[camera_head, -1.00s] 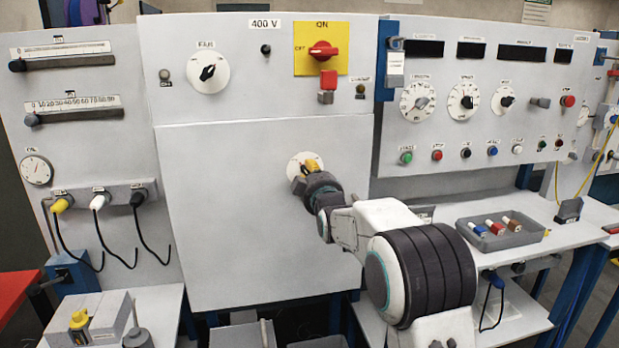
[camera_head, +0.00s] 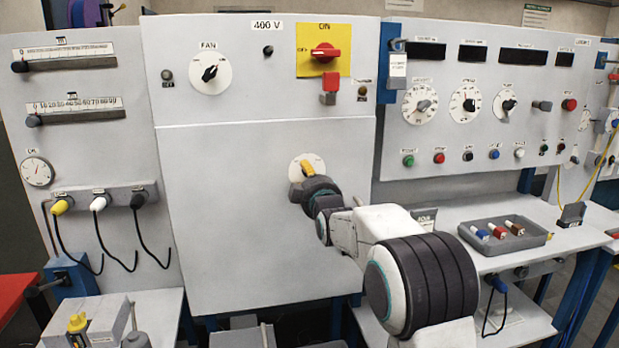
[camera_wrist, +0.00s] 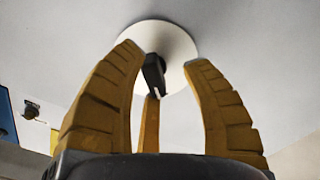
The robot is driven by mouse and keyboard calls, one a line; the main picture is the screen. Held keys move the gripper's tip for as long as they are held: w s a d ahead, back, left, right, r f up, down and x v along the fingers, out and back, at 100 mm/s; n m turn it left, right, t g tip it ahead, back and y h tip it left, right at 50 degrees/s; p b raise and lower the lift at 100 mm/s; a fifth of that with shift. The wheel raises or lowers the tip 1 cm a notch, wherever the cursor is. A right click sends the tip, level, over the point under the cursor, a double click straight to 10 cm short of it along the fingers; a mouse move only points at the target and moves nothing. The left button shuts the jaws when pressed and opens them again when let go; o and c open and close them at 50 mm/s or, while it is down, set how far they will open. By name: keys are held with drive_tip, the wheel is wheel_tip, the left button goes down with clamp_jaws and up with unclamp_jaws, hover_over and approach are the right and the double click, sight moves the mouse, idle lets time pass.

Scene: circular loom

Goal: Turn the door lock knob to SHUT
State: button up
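The door lock knob (camera_wrist: 155,75) is a dark lever with a white mark near its lower end, on a round white dial (camera_wrist: 176,42). The dial also shows on the large grey door in the head view (camera_head: 299,163), where my fingers cover most of the knob. My gripper (camera_wrist: 165,58) has yellow fingers spread wide, one on each side of the knob with gaps, and a third finger below it. It is open and seems to hold nothing. In the head view my gripper (camera_head: 308,168) is in front of the dial. The dial's lettering is not readable.
Above the door are a fan knob (camera_head: 210,73) and a red switch on a yellow plate (camera_head: 323,53). A control panel with dials and buttons (camera_head: 480,110) stands to the right. A grey tray (camera_head: 535,240) sits on the shelf at right. The door face left of my gripper is clear.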

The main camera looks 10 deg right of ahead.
drive_tip(key=s+b, duration=0.6)
drive_tip(key=s, duration=0.1)
drive_tip(key=shift+d+r, duration=0.15)
drive_tip(key=shift+r, duration=0.05)
